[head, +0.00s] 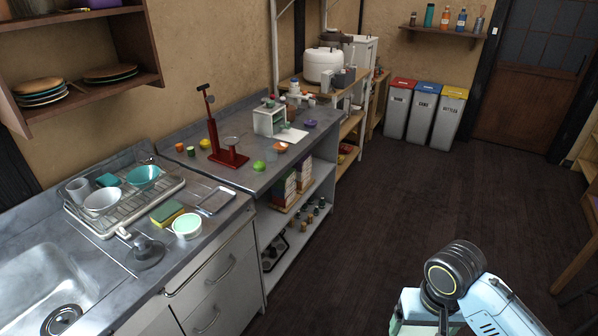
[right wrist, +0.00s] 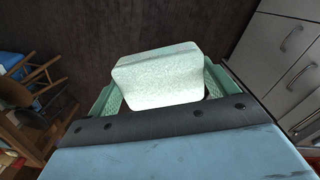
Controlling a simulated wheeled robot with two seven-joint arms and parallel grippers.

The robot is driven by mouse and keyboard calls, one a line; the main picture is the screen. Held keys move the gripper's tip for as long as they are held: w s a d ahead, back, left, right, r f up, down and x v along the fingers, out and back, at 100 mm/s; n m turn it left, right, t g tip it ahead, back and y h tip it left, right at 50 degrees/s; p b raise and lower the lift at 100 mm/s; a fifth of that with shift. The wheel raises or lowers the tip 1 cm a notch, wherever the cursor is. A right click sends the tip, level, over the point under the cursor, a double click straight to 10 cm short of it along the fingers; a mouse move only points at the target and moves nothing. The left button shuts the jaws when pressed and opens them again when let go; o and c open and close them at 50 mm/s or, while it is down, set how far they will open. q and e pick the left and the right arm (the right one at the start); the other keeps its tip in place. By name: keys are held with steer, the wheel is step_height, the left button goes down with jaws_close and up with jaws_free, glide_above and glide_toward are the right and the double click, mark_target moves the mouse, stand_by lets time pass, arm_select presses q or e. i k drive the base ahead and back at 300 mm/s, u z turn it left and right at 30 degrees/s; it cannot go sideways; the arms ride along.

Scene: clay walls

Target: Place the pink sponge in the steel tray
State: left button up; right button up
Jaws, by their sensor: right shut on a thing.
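My right gripper (right wrist: 160,82) is shut on a pale, whitish-green block (right wrist: 158,76) with rounded edges and a speckled face. It looks sponge-like, but no pink shows on it. Green fingers are on both sides of it. In the head view my right arm is at the lower right, over the floor and away from the counter; the block is not visible there. A small shallow rectangular tray (head: 216,201), apparently the steel tray, lies on the counter right of the dish rack. It looks empty. I see no clearly pink sponge. My left gripper is not in view.
Near the tray are a green-and-yellow sponge (head: 167,213), a pale green round dish (head: 187,226) and a dish rack (head: 105,222) with bowls. The sink (head: 35,275) is at lower left. A red stand (head: 228,158) is behind the tray. Open floor lies right of the counter.

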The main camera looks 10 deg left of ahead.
mark_target(222, 204)
steer(key=u, duration=0.55)
steer(key=i, duration=1.35)
steer(key=u, duration=1)
